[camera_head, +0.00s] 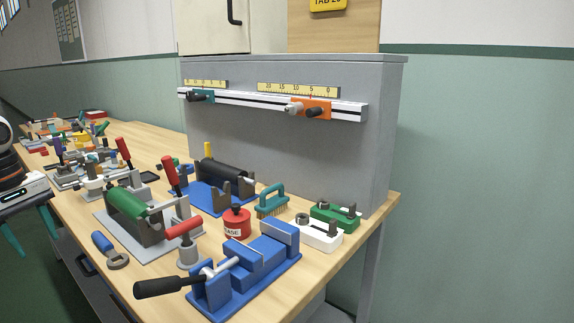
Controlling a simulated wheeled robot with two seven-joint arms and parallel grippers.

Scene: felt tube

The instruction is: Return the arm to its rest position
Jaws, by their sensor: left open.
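My left gripper (31,236) shows at the left edge, with its two teal fingers pointing down and spread apart. It is open with nothing between the fingers. It hangs in front of the wooden workbench (345,222), beside its front edge and over the dark green floor, apart from everything on the bench. Part of my left arm is cut off by the picture's edge. My right gripper is not in view.
A grey cabinet (270,150) stands behind.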

